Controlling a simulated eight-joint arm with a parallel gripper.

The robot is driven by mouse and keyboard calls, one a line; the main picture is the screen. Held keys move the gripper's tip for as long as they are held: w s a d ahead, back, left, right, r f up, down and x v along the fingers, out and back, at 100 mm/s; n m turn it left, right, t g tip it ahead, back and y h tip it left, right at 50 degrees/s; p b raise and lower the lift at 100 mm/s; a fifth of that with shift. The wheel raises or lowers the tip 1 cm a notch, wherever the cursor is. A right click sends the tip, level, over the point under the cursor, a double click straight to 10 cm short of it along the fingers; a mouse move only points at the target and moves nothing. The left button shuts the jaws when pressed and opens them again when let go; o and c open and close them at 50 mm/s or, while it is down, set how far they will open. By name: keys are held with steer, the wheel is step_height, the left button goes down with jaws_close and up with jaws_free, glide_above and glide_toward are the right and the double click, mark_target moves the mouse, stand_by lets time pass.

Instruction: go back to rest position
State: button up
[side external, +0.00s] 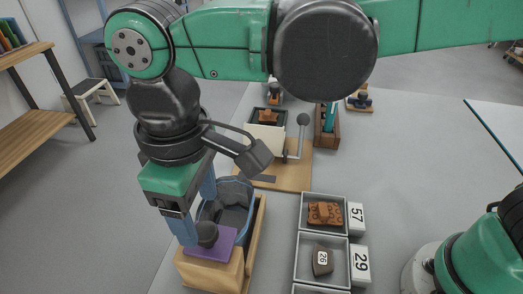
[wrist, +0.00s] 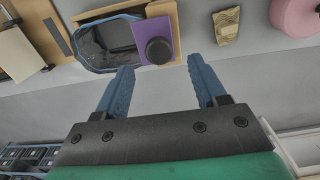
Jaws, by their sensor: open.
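My gripper (side external: 199,222) hangs over the near left edge of the table, with its blue fingers spread and nothing between them. It shows open in the wrist view too (wrist: 160,66). Just beyond the fingertips there is a dark round knob (wrist: 158,50) on a purple plate (wrist: 141,32). The knob (side external: 206,234) and plate (side external: 222,240) sit on a wooden block in the side view, partly behind a finger. A grey tray (side external: 297,244) holds a reddish-brown piece (side external: 325,213) by label 57 and a dark sherd marked 26 (side external: 322,261) by label 29.
A blue-rimmed bin (wrist: 106,42) stands beside the purple plate. Behind it, a wooden board (side external: 291,168) carries a white box device (side external: 264,137) with a crank handle (side external: 303,119). A pink roll (wrist: 296,14) lies to the right in the wrist view. The table's right-hand middle is clear.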

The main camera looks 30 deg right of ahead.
steer(key=shift+d, duration=0.1)
steer(key=w+d+f+m+t, duration=0.2)
steer(key=d+m+t, duration=0.5)
steer(key=d, duration=1.9)
steer(key=shift+w+m, duration=0.2)
steer(key=shift+m, duration=0.8)
